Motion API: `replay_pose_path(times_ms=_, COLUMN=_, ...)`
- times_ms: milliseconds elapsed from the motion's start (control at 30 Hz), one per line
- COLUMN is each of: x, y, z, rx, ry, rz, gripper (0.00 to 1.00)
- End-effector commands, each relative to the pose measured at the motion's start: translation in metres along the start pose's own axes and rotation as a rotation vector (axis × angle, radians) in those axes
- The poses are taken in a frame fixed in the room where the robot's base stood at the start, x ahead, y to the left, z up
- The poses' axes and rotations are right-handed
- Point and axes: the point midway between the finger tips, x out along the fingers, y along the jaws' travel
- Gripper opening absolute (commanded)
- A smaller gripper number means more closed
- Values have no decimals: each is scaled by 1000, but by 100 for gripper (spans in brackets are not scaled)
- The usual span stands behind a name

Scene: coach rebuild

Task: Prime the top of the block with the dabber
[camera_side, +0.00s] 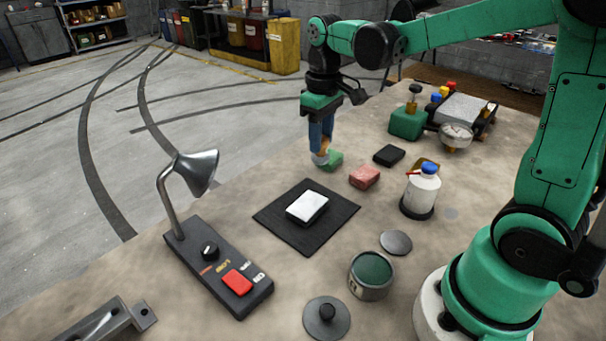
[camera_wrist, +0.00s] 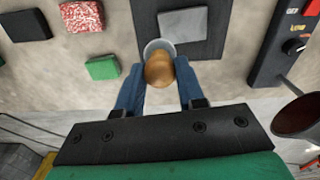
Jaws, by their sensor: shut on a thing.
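My gripper (camera_side: 321,140) is shut on the dabber (camera_side: 321,157), which has a wooden handle and a pale grey pad at its lower end. The dabber also shows between the blue fingers in the wrist view (camera_wrist: 158,68). The block (camera_side: 307,206), pale on top with dark sides, lies on a black square mat (camera_side: 270,215). It also shows beyond the dabber in the wrist view (camera_wrist: 183,25). In the side view my gripper is behind the mat, beside a green block (camera_side: 334,160). The pad looks clear of the pale block; its height above the table is hard to tell.
A red speckled block (camera_side: 365,177) and a black block (camera_side: 389,155) lie right of the gripper. A white bottle (camera_side: 421,192), open green-filled tin (camera_side: 371,275), grey disc (camera_side: 396,242) and knobbed lid (camera_side: 326,317) stand nearer. A lamp (camera_side: 197,172) rises from a control box (camera_side: 225,270) at left.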

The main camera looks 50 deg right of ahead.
Motion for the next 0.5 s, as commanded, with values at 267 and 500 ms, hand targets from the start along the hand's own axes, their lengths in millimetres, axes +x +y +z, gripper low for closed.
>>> replay_pose_path(times_ms=267, x=18, y=0, z=0, rx=0, ry=0, rz=0, gripper=0)
replay_pose_path(times_ms=500, x=40, y=0, z=0, rx=0, ry=0, rz=0, gripper=0)
